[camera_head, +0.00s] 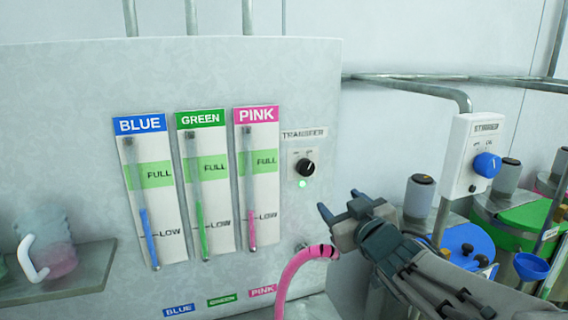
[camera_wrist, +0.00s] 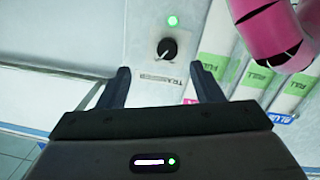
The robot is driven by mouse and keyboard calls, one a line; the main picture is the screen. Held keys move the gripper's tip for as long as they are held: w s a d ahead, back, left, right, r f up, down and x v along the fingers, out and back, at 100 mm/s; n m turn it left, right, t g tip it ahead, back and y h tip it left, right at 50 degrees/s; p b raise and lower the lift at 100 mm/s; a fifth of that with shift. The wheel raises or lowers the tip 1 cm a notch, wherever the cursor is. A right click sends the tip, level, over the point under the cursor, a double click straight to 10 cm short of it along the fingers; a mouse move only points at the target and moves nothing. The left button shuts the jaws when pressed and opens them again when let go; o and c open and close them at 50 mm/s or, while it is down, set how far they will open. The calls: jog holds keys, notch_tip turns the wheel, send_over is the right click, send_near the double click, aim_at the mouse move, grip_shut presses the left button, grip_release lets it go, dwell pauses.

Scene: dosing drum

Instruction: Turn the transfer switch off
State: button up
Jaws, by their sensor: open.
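The transfer switch (camera_head: 305,167) is a black round knob with a white pointer mark, on a small pale plate under the "TRANSFER" label (camera_head: 304,134) on the grey panel. A green light (camera_head: 302,184) glows just below it. In the wrist view the knob (camera_wrist: 167,48) appears upside down, ahead of my gripper and between the lines of its fingers. My gripper (camera_head: 340,206) is open and empty, to the lower right of the knob in the head view and apart from it. The pointer's exact setting is too small to read.
Blue, green and pink level gauges (camera_head: 258,185) stand left of the switch. A pink hose (camera_head: 300,265) curves up below the switch, close to my gripper. A white "STIRRER" box with a blue knob (camera_head: 487,165) and coloured drums (camera_head: 512,222) are at right. A shelf (camera_head: 75,275) holds a jug at left.

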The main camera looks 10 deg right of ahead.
aim_at(308, 169)
jog(key=shift+n+y, duration=0.4)
jog(key=shift+y, duration=0.2)
jog(key=w+a+p, duration=0.1)
jog(key=w, duration=0.3)
jog(key=w+a+r, duration=0.1)
jog(key=w, duration=0.4)
jog(key=w+a+p, duration=0.1)
jog(key=w, duration=0.3)
jog(key=shift+w+a+r+p, duration=0.2)
jog(key=shift+a+r+p, duration=0.05)
jog(key=shift+p, duration=0.05)
jog(key=c, duration=1)
